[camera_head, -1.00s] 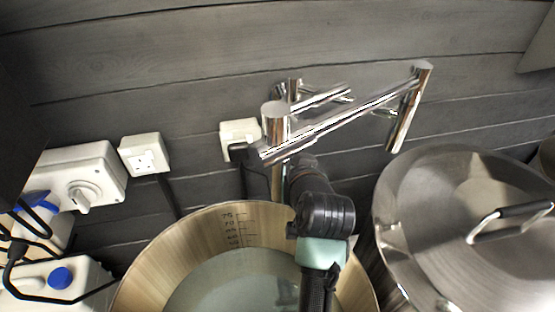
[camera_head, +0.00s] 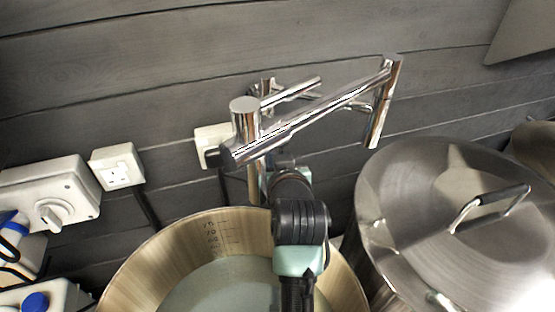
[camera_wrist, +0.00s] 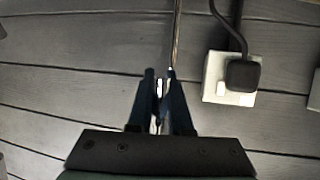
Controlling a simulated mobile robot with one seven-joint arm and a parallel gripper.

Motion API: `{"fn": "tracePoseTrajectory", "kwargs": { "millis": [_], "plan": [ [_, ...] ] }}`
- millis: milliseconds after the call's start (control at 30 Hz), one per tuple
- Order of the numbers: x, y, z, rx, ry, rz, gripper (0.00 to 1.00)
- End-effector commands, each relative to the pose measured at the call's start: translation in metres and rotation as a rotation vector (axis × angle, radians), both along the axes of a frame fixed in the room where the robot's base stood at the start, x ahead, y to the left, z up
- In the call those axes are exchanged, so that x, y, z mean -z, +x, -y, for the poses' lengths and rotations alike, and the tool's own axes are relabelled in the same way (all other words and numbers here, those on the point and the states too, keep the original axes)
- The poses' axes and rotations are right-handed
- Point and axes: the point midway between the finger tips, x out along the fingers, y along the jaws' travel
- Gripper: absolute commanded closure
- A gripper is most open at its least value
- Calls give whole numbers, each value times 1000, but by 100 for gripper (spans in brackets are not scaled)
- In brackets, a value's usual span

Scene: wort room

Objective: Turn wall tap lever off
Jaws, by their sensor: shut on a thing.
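The chrome wall tap (camera_head: 320,111), with its jointed spout, sticks out from the grey plank wall above the open pot. My arm reaches up over the pot to just below the tap's near end; there the arm and tap hide my fingertips in the head view. In the wrist view, my gripper (camera_wrist: 159,74) has its two dark fingers close together, shut on a small shiny metal piece (camera_wrist: 159,89), which looks like the tap lever. Most of that piece is hidden between the fingers. A thin metal pipe (camera_wrist: 177,35) runs upward just beyond the right fingertip.
The open steel pot (camera_head: 150,262) holds pale liquid under my arm. A lidded steel pot (camera_head: 405,205) stands at the right. White sockets (camera_head: 117,166) and a dial box (camera_head: 50,197) are on the wall at left. A black plug (camera_wrist: 243,74) is close right of my fingers.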

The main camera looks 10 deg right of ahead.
Motion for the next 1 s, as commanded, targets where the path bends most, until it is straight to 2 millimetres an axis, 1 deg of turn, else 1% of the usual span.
{"fn": "tracePoseTrajectory", "kwargs": {
  "millis": [133,167,300,333,600,733,867,1000],
  "plan": [
    [-1,0,1,1,-4,4,100],
    [-1,0,1,1,-4,4,80],
    [-1,0,1,2,-3,3,55],
    [-1,0,1,2,-2,3,52],
    [-1,0,1,1,0,1,52],
    [-5,-6,1,1,0,0,52],
    [-15,-23,1,1,0,0,52],
    [-28,-49,1,3,1,-1,52]
  ]
}}
